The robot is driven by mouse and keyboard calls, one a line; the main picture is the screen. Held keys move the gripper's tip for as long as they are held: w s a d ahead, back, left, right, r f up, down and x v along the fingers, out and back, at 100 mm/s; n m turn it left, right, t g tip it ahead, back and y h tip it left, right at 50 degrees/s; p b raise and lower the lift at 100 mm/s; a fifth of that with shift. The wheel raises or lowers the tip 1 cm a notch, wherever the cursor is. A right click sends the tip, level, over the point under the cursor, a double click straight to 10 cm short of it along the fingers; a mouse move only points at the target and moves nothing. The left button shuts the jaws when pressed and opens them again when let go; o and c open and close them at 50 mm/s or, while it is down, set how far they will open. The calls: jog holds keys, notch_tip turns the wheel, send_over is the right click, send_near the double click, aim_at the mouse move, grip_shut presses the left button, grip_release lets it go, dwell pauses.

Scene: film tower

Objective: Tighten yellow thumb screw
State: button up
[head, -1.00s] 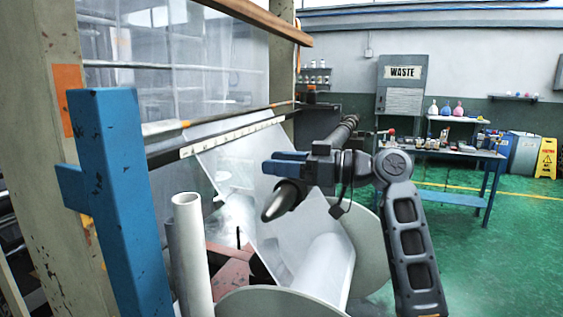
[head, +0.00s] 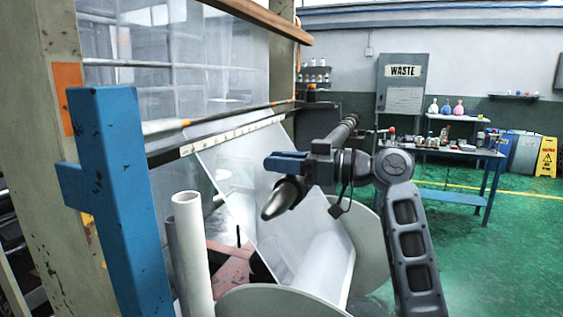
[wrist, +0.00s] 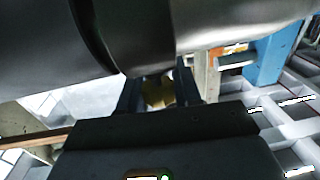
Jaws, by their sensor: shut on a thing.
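In the wrist view the yellow thumb screw (wrist: 157,95) shows as a small yellow patch between the two dark fingers of my gripper (wrist: 159,88). The fingers are shut on it, one on each side, and hide much of it. A large dark, rounded metal part (wrist: 110,40) lies just beyond the fingertips. In the head view my arm reaches in from the lower right to a dark cone-ended part (head: 283,197) above the white film. The screw does not show in the head view; how far it is turned cannot be told.
A worn blue post (head: 120,200) stands at the left. A white tube (head: 190,250) and a film roll with pale end discs (head: 370,250) are below my wrist. A blue workbench (head: 455,153) and a waste cabinet (head: 402,95) stand farther back.

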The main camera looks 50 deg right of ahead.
jog(key=m+h, duration=0.2)
jog(key=h, duration=0.1)
jog(key=m+t+h+p, duration=0.1)
jog(key=m+h, duration=0.1)
jog(key=h, duration=0.1)
jog(key=shift+d+r+m+t+h+p, duration=0.1)
jog(key=shift+d+m+t+h+p, duration=0.1)
jog(key=shift+m+t+h+p, duration=0.1)
jog(key=m+h+p, duration=0.1)
jog(key=h, duration=0.1)
jog(key=m+h+p, duration=0.1)
jog(key=h, duration=0.1)
jog(key=m+h+p, duration=0.1)
jog(key=h, duration=0.1)
jog(key=shift+d+m+g, duration=0.3)
jog(key=shift+m+g, duration=0.1)
jog(key=m+h, duration=0.1)
jog(key=g+h+p, duration=0.1)
jog(key=m+h, duration=0.1)
jog(key=h, duration=0.1)
jog(key=shift+d+m+g, duration=0.25)
jog(key=shift+m+g, duration=0.05)
jog(key=shift+s+d+m+g+h, duration=0.1)
jog(key=shift+d+m+g+h, duration=0.1)
jog(key=shift+m+g+h, duration=0.95)
jog(key=shift+f+h, duration=0.2)
jog(key=shift+h, duration=0.15)
jog(key=o, duration=1)
jog(key=shift+s+b, duration=0.15)
jog(key=shift+b, duration=0.15)
